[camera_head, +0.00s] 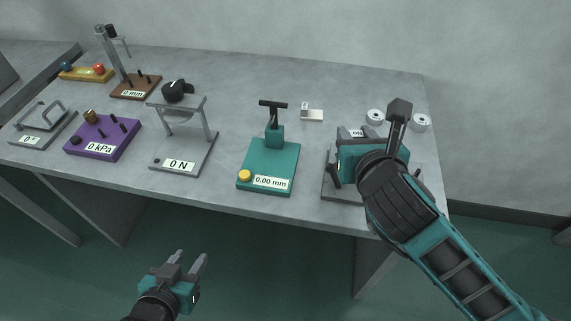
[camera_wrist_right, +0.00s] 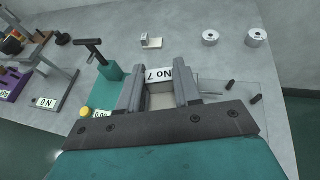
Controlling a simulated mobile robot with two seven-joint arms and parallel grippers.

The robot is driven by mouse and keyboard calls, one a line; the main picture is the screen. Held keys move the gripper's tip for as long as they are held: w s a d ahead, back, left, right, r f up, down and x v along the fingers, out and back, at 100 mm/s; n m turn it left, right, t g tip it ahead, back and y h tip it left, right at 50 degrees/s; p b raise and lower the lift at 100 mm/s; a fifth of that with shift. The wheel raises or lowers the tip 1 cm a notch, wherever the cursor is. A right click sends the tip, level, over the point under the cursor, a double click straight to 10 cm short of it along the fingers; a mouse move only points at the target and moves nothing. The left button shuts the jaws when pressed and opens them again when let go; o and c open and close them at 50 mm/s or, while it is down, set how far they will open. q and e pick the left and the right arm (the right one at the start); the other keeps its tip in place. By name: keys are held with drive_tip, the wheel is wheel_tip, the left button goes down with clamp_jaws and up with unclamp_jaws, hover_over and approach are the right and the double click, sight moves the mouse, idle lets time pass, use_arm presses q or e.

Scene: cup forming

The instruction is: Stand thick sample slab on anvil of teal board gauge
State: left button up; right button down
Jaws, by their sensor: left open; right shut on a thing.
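The teal board gauge (camera_head: 268,165) stands on the bench, reading 0.00 mm, with a yellow knob and a teal post under a dark T-handle. It also shows in the right wrist view (camera_wrist_right: 107,75), left of my right gripper. My right gripper (camera_wrist_right: 160,84) is shut on a pale slab (camera_wrist_right: 160,99), mostly hidden between the fingers. A white label (camera_wrist_right: 159,75) shows beside the fingertips. In the head view my right gripper (camera_head: 376,140) is right of the gauge and hides the slab. My left gripper (camera_head: 186,268) is open and empty, below the bench's front edge.
A small white block on a pale plate (camera_head: 313,115) lies behind the gauge. White rolls (camera_head: 421,122) stand at the back right. A grey base (camera_head: 340,187) lies under my right gripper. The 0 N stand (camera_head: 181,152) and purple 0 kPa board (camera_head: 103,138) are left.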

drive_tip(key=shift+n+y, duration=0.7)
drive_tip(key=d, duration=0.2)
drive_tip(key=w+d, duration=0.1)
drive_tip(key=d, duration=0.2)
drive_tip(key=shift+w+d, duration=0.1)
drive_tip(key=shift+d, duration=0.1)
drive_tip(key=shift+w, duration=0.1)
